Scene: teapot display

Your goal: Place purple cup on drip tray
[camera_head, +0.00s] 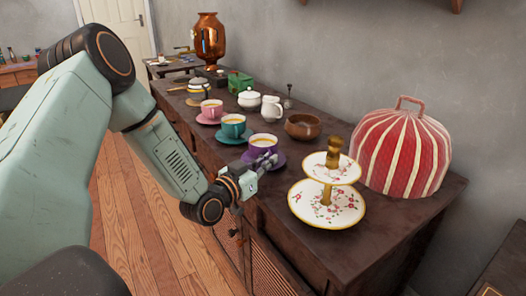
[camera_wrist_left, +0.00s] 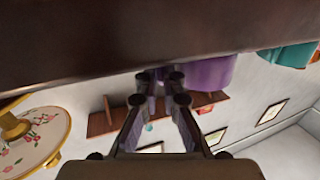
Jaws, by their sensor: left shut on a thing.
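The purple cup (camera_head: 262,143), with pale orange liquid in it, stands upright at its purple saucer (camera_head: 279,161) near the front edge of the sideboard. My left gripper (camera_head: 266,161) is at the cup's near side, shut on it, probably at the handle, which the fingers hide. In the left wrist view the purple cup (camera_wrist_left: 210,74) shows beside the fingertips (camera_wrist_left: 161,77), picture tilted upside down. A copper samovar (camera_head: 207,40) stands at the far end; I cannot clearly pick out a drip tray near it. My right gripper is not in view.
A teal cup (camera_head: 233,125) and pink cup (camera_head: 211,109) stand on saucers farther along the sideboard. A wooden bowl (camera_head: 302,127), white creamer (camera_head: 271,110) and sugar bowl (camera_head: 249,99) are behind. A tiered stand (camera_head: 327,205) and red striped cozy (camera_head: 401,155) stand right.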

